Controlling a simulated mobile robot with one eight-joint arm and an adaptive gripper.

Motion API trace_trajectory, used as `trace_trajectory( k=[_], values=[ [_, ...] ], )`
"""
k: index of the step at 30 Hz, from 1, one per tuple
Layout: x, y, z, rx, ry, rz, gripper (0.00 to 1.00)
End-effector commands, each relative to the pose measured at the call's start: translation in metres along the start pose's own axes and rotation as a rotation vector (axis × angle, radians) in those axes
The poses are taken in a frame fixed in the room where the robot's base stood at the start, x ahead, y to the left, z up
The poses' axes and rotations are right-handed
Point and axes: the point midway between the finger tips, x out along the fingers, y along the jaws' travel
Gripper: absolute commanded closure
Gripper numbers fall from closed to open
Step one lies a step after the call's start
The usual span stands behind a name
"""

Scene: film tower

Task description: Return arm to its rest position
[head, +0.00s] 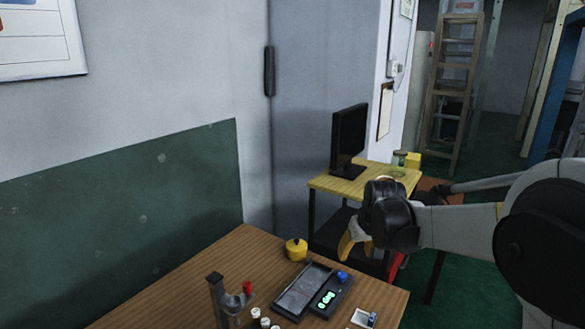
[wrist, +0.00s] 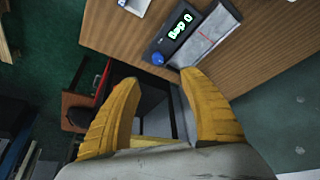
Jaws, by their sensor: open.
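My gripper (head: 358,246) is held in the air past the right edge of the wooden table (head: 190,270), with my arm reaching in from the right of the head view. In the wrist view, its two yellow fingers (wrist: 158,92) are spread wide apart with nothing between them. The fingers point toward the table edge. The same scale shows in the head view (head: 331,297), left of and below my gripper.
On the table are a yellow pot (head: 296,249), a grey tray (head: 303,288), a stand with a red knob (head: 218,295), several white caps and a small white card (head: 364,318). A yellow side table (head: 345,186) with a monitor (head: 348,140) stands behind my gripper. A wooden ladder (head: 455,85) stands farther back.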

Motion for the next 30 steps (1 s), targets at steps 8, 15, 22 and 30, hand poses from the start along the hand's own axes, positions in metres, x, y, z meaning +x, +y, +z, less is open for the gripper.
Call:
trace_trajectory(
  k=[8,15,22,30],
  values=[
    [-0.116,-0.021,0.083,0.047,0.069,0.028,0.49],
    [-0.167,-0.037,0.176,0.087,0.130,0.049,0.49],
    [-0.176,-0.045,0.243,0.113,0.174,0.060,0.49],
    [-0.174,-0.047,0.260,0.122,0.186,0.063,0.49]
  ],
)
